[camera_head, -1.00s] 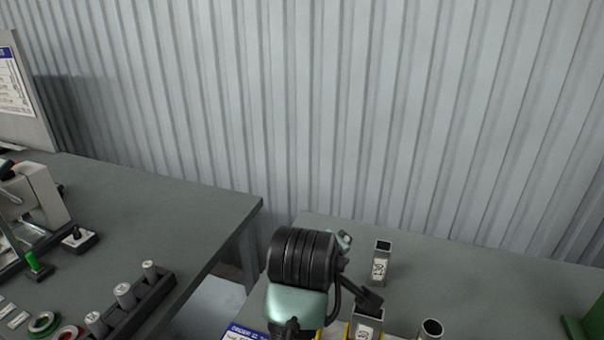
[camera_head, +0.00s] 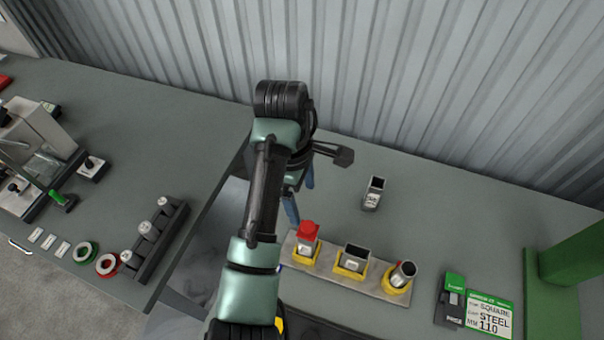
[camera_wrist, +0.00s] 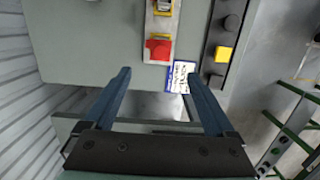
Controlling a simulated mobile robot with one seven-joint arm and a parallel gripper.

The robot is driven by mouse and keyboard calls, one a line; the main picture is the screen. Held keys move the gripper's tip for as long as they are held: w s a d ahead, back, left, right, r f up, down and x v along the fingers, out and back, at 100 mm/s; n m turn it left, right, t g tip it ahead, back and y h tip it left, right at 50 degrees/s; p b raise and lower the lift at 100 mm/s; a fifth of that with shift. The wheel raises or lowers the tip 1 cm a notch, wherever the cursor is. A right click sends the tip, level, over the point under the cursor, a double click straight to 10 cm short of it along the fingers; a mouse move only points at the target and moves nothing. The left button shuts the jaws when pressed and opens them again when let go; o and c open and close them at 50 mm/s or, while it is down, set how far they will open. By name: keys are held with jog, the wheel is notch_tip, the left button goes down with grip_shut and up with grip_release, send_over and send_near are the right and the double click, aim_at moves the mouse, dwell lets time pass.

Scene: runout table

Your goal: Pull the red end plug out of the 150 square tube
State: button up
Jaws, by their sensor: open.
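The red end plug (camera_head: 308,229) sits on top of a short light tube (camera_head: 304,247), upright in the left yellow holder (camera_head: 303,258). I cannot read a size on this tube. In the wrist view, the red plug (camera_wrist: 157,49) lies beyond the fingertips, a little above their middle in the picture. My gripper (camera_head: 301,204) is open, its two blue fingers apart and empty, left of and behind the plug in the head view. In the wrist view, both fingers of my gripper (camera_wrist: 157,73) show, with nothing between them. My arm partly hides the gripper in the head view.
A pale rack (camera_head: 378,288) also holds an open square tube (camera_head: 354,258) and a tilted round tube (camera_head: 403,274). Another square tube (camera_head: 374,194) stands behind. A green sign (camera_head: 489,314) reads square, steel, 110. A green structure (camera_head: 560,280) is at right. Bare tabletop lies between.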

aim_at(308, 226)
jog(key=f+b, duration=0.2)
jog(key=f, duration=0.1)
jog(key=f+b, duration=0.2)
jog(key=f, duration=0.1)
jog(key=s+d+f+b, duration=0.1)
jog(key=f+b, duration=0.2)
jog(key=shift+f, duration=0.25)
jog(key=shift+w+d+f+p, duration=0.15)
jog(key=shift+f+p, duration=0.3)
jog(key=shift+f, duration=0.8)
grip_shut()
jog(key=shift+r+p, duration=0.3)
jog(key=shift+r, duration=0.05)
dwell(0.8)
jog(key=shift+r+p, duration=0.35)
jog(key=shift+p, duration=0.05)
jog(key=shift+r+p, duration=1.8)
jog(key=shift+p, duration=0.35)
